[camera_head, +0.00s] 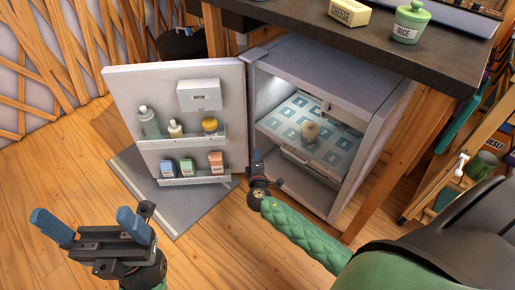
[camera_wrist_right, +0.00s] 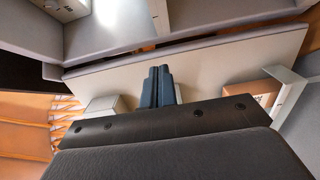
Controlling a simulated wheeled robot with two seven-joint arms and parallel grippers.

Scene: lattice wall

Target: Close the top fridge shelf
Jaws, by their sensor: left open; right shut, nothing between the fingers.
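The small fridge (camera_head: 335,75) stands under a dark counter with its door (camera_head: 125,95) wide open to the left. Inside, the top shelf (camera_head: 284,121) has a blue-and-white patterned surface, and a small beige jar (camera_head: 310,131) stands on it. I cannot tell how far the shelf is pulled out. My right gripper (camera_head: 256,156) is shut and empty at the fridge's front left, near the door's hinge side. In the right wrist view its closed fingers (camera_wrist_right: 158,86) lie in front of a pale panel. My left gripper (camera_head: 90,222) is open and empty above the floor at lower left.
The door racks hold bottles (camera_head: 150,122), a yellow-lidded jar (camera_head: 210,126) and small cartons (camera_head: 217,161). A grey mat (camera_head: 178,207) lies under the door. A cheese box (camera_head: 348,13) and a rice jar (camera_head: 410,22) stand on the counter (camera_head: 390,50). Wooden legs flank the fridge.

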